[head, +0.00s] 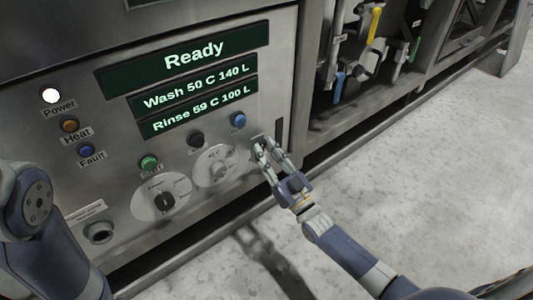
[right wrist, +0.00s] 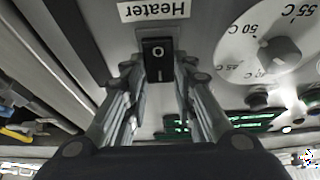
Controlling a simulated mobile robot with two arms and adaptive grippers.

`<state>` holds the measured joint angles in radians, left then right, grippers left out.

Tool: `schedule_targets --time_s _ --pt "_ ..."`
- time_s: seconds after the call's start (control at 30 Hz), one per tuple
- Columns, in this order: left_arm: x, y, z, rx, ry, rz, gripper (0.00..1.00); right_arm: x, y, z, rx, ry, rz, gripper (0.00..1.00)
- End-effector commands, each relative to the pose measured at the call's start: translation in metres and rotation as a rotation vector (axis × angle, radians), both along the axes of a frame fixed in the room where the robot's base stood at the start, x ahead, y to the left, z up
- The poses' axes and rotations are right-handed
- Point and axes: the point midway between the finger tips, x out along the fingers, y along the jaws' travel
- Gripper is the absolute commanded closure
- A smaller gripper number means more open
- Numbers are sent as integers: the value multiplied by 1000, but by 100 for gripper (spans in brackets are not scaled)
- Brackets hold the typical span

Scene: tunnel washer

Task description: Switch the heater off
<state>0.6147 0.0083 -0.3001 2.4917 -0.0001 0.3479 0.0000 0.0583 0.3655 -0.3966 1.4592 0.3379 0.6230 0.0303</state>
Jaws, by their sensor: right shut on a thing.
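The heater switch (right wrist: 157,60) is a black rocker with white O and I marks, upside down in the right wrist view beside the inverted Heater label (right wrist: 153,9). In the head view my right gripper (head: 262,146) is at the right side of the control panel and mostly covers the switch. In the right wrist view its fingers (right wrist: 158,75) stand on both sides of the switch, shut on it. I cannot tell clearly which side of the rocker is pressed in. My left arm (head: 45,225) shows at the left edge; its gripper is out of view.
The panel display (head: 193,55) reads Ready, Wash 50 C, Rinse 59 C. A temperature dial (head: 217,166), a black selector (head: 164,201), a blue button (head: 238,120) and a green button (head: 149,162) are nearby. Pipes and coloured valves are right of the panel. The floor (head: 430,170) is clear.

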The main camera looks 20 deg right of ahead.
Motion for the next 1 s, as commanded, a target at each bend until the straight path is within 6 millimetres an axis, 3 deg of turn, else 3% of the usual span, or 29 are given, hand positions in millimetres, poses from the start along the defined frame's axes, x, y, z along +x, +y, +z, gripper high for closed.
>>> schedule_targets --time_s 0.07,0.1,0.17,0.2,0.63,1.0 --pt "0 0 0 0 0 0 60 0 0 0 0 0 0 99" --pt "0 0 0 0 0 0 60 0 0 0 0 0 0 71" --pt "0 0 0 0 0 0 60 0 0 0 0 0 0 57" --pt "0 0 0 0 0 0 60 0 0 0 0 0 0 55" --pt "0 0 0 -1 -1 0 60 -9 -4 -5 -1 2 0 55" --pt "0 0 0 -1 0 0 60 -73 -26 -37 -2 5 0 55"
